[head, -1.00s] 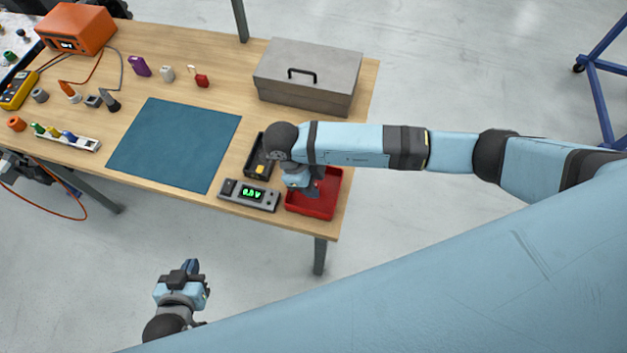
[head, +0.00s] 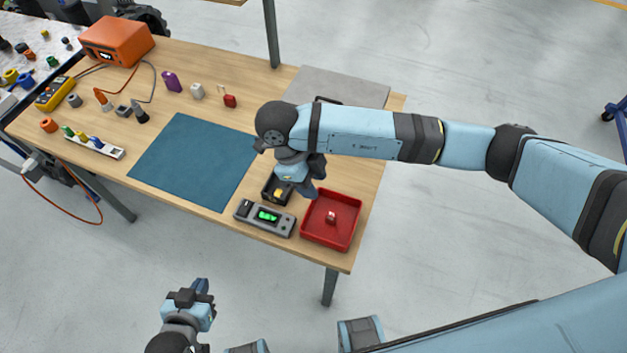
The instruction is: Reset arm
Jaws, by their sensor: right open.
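My right arm reaches in from the right over the bench. Its gripper (head: 308,189) hangs open above the bench, between the black tray (head: 272,198) and the red tray (head: 352,232), and I see nothing in it. A small red and white block (head: 331,217) lies in the red tray. My left gripper (head: 203,287) is low at the bottom left, off the bench's front edge. It appears empty, but its finger gap is unclear.
A yellow item (head: 279,193) lies in the black tray. The blue mat (head: 192,160) is clear.

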